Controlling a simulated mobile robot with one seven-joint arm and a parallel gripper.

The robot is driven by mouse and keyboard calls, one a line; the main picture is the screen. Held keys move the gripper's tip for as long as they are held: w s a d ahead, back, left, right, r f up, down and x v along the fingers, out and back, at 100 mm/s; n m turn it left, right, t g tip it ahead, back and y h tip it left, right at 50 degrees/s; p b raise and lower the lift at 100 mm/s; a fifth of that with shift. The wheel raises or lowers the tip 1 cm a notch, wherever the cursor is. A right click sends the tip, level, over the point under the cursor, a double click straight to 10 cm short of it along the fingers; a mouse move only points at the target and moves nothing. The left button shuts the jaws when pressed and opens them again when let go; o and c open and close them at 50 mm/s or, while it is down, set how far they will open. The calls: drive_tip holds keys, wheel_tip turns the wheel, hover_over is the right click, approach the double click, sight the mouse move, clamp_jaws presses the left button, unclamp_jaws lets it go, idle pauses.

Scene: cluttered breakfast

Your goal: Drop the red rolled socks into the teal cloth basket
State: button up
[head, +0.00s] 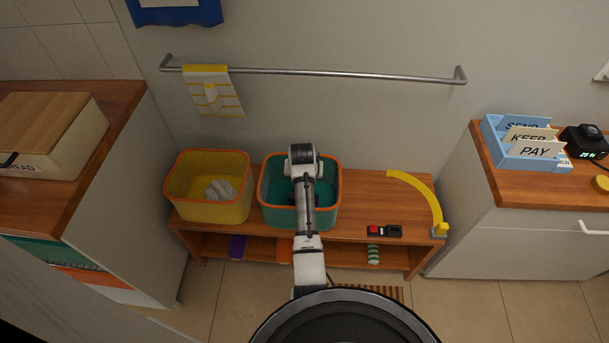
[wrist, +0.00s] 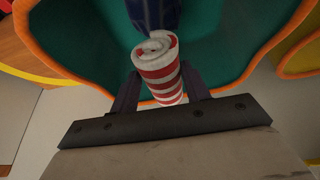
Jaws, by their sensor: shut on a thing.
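Rolled socks with red and white stripes (wrist: 160,72) sit between the fingers of my gripper (wrist: 159,78), which is shut on them. The teal cloth basket (head: 279,214) with its orange rim stands on the wooden bench in the head view, under my arm. In the wrist view the teal inside of the basket (wrist: 225,40) lies behind the socks, so my gripper is over its opening. A dark blue ribbed thing (wrist: 152,12) shows inside the basket, just beyond the socks. In the head view my arm hides the gripper and the socks.
A yellow basket (head: 190,208) with a grey-white roll (head: 220,190) inside stands left of the teal one. A red and black object (head: 384,231) and a yellow curved strip (head: 425,191) are on the bench's right. A rail (head: 350,74) runs along the wall behind.

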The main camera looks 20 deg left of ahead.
drive_tip(key=o, duration=1.1)
drive_tip(key=shift+c, duration=0.2)
drive_tip(key=b+v, duration=0.2)
drive_tip(key=v, duration=1.2)
